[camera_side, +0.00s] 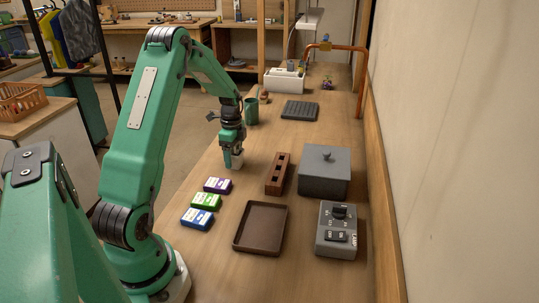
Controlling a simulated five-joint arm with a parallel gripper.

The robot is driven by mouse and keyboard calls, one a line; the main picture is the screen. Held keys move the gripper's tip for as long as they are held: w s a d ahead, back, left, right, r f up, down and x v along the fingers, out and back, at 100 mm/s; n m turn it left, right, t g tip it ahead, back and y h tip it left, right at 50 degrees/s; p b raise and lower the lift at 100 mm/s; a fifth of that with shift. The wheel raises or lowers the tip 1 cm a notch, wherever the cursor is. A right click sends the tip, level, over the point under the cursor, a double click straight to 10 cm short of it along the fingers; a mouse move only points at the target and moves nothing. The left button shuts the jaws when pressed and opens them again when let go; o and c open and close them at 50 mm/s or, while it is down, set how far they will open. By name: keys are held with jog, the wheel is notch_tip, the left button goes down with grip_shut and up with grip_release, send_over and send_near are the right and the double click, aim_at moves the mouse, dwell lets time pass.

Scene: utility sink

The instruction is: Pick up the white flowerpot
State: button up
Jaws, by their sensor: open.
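My gripper (230,158) points down over the left part of the wooden bench, beyond the coloured boxes. It is open. A small white object (237,161), apparently the white flowerpot, shows at the gripper's fingertips, low to the bench. The fingers hide much of it, and I cannot tell whether they touch it.
Purple (218,185), green (206,201) and blue (197,218) boxes lie nearer. A brown block with holes (278,174), grey lidded box (325,171), brown tray (260,228) and grey control box (337,230) stand right. A green cup (251,111) stands beyond the gripper.

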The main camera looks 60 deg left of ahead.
jog(key=shift+f, duration=0.4)
jog(key=c, duration=1.1)
jog(key=shift+r, duration=0.15)
jog(key=shift+r, duration=1.25)
jog(key=shift+d+r, duration=0.2)
jog(key=shift+r, duration=0.6)
jog(key=d+r, duration=0.2)
jog(key=d, duration=0.1)
jog(key=w+d+r, duration=0.1)
jog(key=d+r, duration=0.1)
jog(key=d, duration=0.2)
jog(key=w+d+r, duration=0.1)
jog(key=d+r, duration=0.1)
jog(key=d, duration=0.2)
jog(key=shift+r, duration=0.3)
